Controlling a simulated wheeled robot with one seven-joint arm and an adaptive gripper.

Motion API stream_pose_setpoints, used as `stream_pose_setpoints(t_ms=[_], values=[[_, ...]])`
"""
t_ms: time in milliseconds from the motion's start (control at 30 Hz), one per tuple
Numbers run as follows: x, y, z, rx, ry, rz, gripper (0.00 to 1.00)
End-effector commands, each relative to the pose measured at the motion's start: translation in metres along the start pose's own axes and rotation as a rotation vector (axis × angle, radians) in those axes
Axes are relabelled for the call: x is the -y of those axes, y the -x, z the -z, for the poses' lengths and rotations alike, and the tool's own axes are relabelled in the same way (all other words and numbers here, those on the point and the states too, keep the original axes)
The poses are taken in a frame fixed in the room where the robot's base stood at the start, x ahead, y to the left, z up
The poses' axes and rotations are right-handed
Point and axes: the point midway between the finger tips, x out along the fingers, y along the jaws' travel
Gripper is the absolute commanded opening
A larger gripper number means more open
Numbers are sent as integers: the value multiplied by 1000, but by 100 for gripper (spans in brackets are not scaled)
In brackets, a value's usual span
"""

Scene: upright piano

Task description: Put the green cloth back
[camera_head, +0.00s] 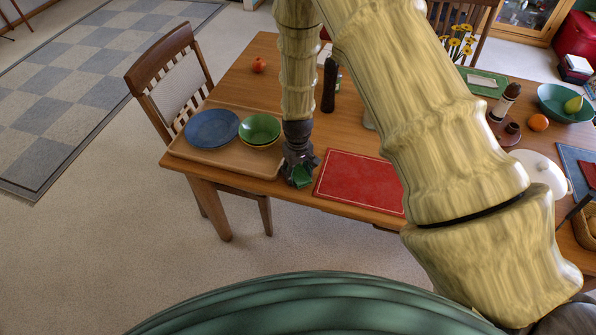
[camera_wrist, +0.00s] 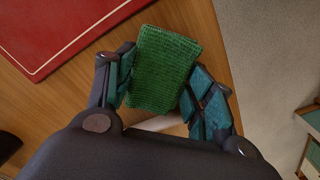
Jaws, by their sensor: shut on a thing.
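The green cloth (camera_wrist: 162,70) is a small textured green rectangle between my fingers in the wrist view. My gripper (camera_wrist: 160,88) is shut on it. In the head view my gripper (camera_head: 300,175) points down at the front of the wooden table, between the wooden tray and the red placemat. Only a small green patch of the cloth (camera_head: 300,178) shows there. I cannot tell from these views whether the cloth touches the table.
The wooden tray (camera_head: 190,152) holds a blue plate (camera_head: 212,129) and green bowl (camera_head: 260,128) left of my gripper. The red placemat (camera_head: 352,181) lies right. A dark pepper mill (camera_head: 329,86) stands behind. The table (camera_head: 250,92) has bare wood around a tomato (camera_head: 259,65).

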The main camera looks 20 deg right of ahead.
Motion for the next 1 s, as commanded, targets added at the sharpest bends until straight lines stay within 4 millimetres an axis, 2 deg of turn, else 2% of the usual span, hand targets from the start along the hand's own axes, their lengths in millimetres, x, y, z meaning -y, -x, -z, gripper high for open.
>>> stream_pose_setpoints(t_ms=[500, 533, 633, 1000], values=[[0, -11, 0, 0, 0, 0, 19], [0, -11, 0, -1, 0, 0, 55], [0, -10, 0, -1, 0, 0, 74], [0, -8, 0, -1, 0, 0, 75]])
